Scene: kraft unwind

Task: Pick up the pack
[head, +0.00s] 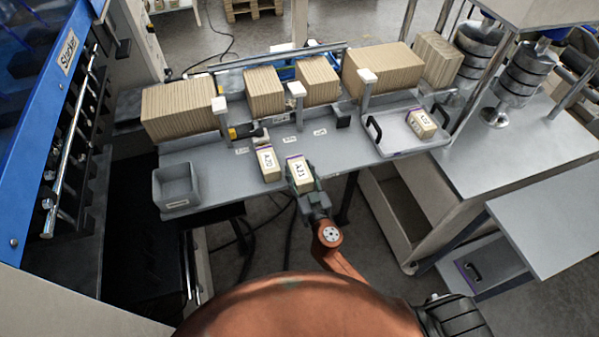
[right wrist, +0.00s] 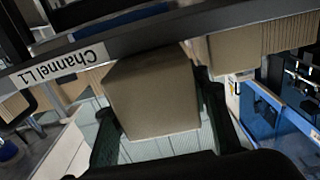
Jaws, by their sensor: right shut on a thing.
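A small tan pack labelled AJ1 (head: 299,172) is between the fingers of my right gripper (head: 306,190), near the front edge of the grey table (head: 218,178). In the right wrist view the pack (right wrist: 152,95) fills the middle, with a dark finger on each side of it. My right gripper is shut on it. Whether the pack touches the table is hard to tell. A second pack labelled AJ0 (head: 267,163) stands just to its left on the table. My left gripper is not in view.
A grey bin (head: 175,185) stands at the left end. Rows of tan stacks (head: 180,110) stand behind white-topped posts. A Channel L1 rail (right wrist: 130,45) crosses the wrist view.

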